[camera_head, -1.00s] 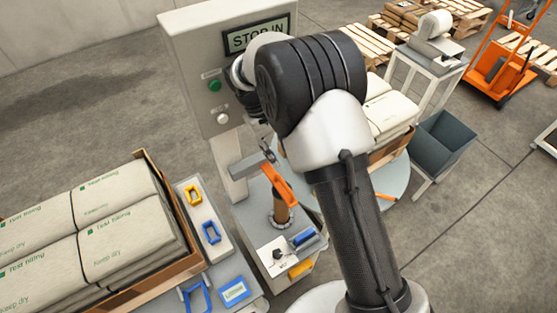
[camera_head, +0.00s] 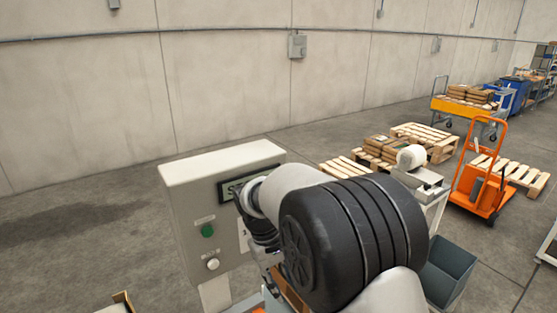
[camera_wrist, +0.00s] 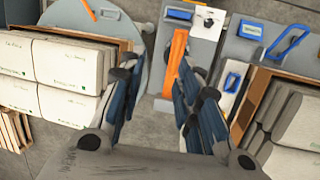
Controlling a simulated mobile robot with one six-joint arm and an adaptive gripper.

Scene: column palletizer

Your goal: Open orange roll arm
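The orange roll arm (camera_wrist: 177,58) is a long narrow orange bar in the wrist view. It lies between the fingers in that picture, nearer the right one. My gripper (camera_wrist: 158,88) is open, its two dark-and-blue fingers well apart with nothing held. The bar's lower end is close to the right finger, and I cannot tell whether they touch. In the head view, my arm covers most of the gripper, and only a sliver of orange shows at the bottom edge. The control cabinet (camera_head: 188,215) with its screen, green button (camera_head: 207,230) and white button (camera_head: 213,264) stands left of my arm.
Sacks (camera_wrist: 68,65) lie on the left in the wrist view, and more sacks (camera_wrist: 300,122) lie on the right. A blue handle (camera_wrist: 288,43) is at upper right.

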